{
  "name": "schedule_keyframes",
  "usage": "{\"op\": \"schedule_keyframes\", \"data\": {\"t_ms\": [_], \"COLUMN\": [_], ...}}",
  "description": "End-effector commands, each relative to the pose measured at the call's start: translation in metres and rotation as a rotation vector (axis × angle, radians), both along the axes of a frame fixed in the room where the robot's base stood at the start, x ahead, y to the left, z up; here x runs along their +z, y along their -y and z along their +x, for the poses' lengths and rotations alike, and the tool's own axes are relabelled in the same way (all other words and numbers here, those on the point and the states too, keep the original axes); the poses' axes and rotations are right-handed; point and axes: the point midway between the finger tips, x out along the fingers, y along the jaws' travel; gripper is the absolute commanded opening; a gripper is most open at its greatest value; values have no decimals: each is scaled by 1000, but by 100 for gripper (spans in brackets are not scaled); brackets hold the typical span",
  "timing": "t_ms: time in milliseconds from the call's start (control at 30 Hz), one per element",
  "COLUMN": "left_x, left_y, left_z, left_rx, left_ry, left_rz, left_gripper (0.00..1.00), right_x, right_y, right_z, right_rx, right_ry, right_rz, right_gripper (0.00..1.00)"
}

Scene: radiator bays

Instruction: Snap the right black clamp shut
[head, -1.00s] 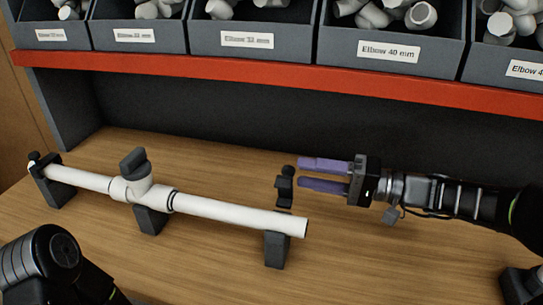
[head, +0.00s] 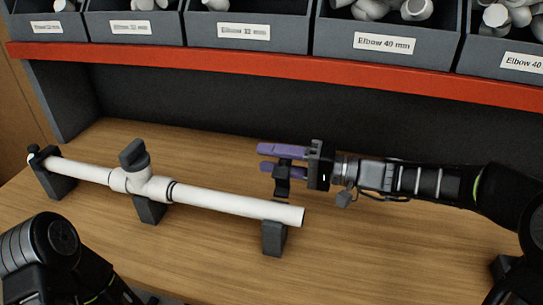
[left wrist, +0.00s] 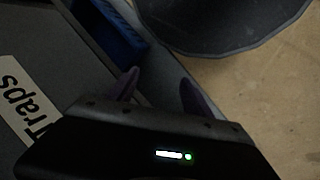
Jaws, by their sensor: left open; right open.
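The white pipe (head: 215,200) with a tee rests on dark supports on the wooden bench. At its right end is the right black clamp: its base (head: 274,238) is under the pipe and its black arm (head: 283,186) stands up behind the pipe, open. My right gripper (head: 263,158) is open, its purple fingers pointing left at the top of that arm. The lower finger overlaps the arm in the picture; I cannot tell whether they touch. My left gripper (left wrist: 158,88) is open and empty in the left wrist view, away from the clamp.
The left black clamp (head: 50,170) sits around the pipe's left end. A red shelf edge (head: 250,60) with grey bins of white elbows runs above the bench. The left wrist view shows a bin label (left wrist: 20,100) reading "Traps" and a dark round object (left wrist: 220,25).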

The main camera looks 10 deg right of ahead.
Motion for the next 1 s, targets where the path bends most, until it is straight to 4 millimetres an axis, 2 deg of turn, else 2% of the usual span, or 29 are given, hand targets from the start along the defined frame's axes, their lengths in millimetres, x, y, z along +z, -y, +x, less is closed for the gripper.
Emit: {"op": "schedule_keyframes", "data": {"t_ms": [267, 800, 1000], "left_x": [0, 0, 0], "left_y": [0, 0, 0], "left_z": [0, 0, 0], "left_rx": [0, 0, 0], "left_ry": [0, 0, 0], "left_rz": [0, 0, 0], "left_gripper": [58, 58, 58], "right_x": [0, 0, 0], "right_y": [-2, -1, -1], "right_z": [1, 1, 0], "right_rx": [0, 0, 0], "right_ry": [0, 0, 0], "right_rz": [1, 0, 0], "right_gripper": [46, 1, 0]}}
